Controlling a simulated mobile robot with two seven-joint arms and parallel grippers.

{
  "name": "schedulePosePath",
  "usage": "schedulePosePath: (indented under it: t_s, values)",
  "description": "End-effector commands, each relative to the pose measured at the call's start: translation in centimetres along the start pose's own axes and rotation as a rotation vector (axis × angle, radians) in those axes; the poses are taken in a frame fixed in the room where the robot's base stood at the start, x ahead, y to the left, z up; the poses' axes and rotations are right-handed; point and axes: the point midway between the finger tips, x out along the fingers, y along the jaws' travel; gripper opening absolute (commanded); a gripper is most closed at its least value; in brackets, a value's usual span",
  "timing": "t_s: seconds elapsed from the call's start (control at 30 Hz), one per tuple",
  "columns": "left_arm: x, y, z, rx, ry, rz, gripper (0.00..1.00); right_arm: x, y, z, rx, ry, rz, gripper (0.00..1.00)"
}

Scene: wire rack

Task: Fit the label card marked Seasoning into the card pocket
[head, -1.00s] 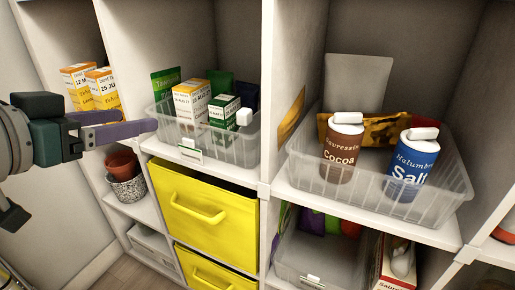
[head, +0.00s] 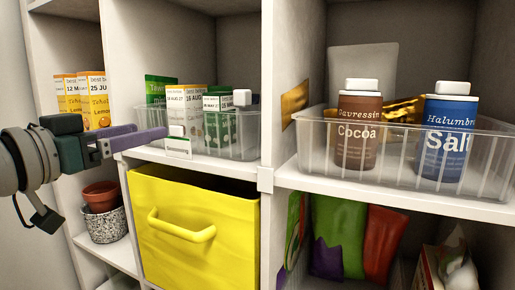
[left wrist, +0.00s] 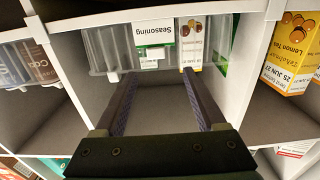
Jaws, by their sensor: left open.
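The Seasoning label card (left wrist: 153,30) is white with a green strip, and its lettering reads in the left wrist view. It is at the front of the left clear bin (head: 238,146), where it shows small in the head view (head: 178,148). A small white piece (head: 177,130) sits at its upper edge; I cannot tell whether this is the card pocket or how the card is seated. My left gripper (head: 146,135) is open and empty, its fingers pointing at the bin front near the card. In the wrist view the fingers (left wrist: 158,75) are spread apart. My right gripper is not in view.
The left bin holds several cartons and packets. A yellow drawer (head: 190,225) is below it. Another clear bin (head: 488,165) holds cocoa (head: 359,125) and salt (head: 446,135) containers. Shelf uprights stand on both sides of the left bay. Pots (head: 103,212) sit lower left.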

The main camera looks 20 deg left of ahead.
Motion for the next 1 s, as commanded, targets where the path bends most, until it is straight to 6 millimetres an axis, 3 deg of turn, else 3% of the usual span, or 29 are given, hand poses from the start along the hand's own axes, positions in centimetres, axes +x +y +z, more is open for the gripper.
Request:
schedulePosePath:
  t_s: [0.27,0.6,0.93,1.0]
  values:
    - [1.7,0.2,0.3,0.000,0.002,0.000,0.72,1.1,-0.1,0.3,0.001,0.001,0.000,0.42]
    - [5.5,0.6,0.5,0.000,0.000,-0.001,0.72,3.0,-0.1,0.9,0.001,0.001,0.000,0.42]
    - [5.9,0.6,0.4,0.000,-0.003,0.000,0.72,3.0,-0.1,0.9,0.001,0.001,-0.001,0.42]
    - [5.9,0.6,0.4,0.000,-0.003,0.000,0.66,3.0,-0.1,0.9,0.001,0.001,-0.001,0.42]
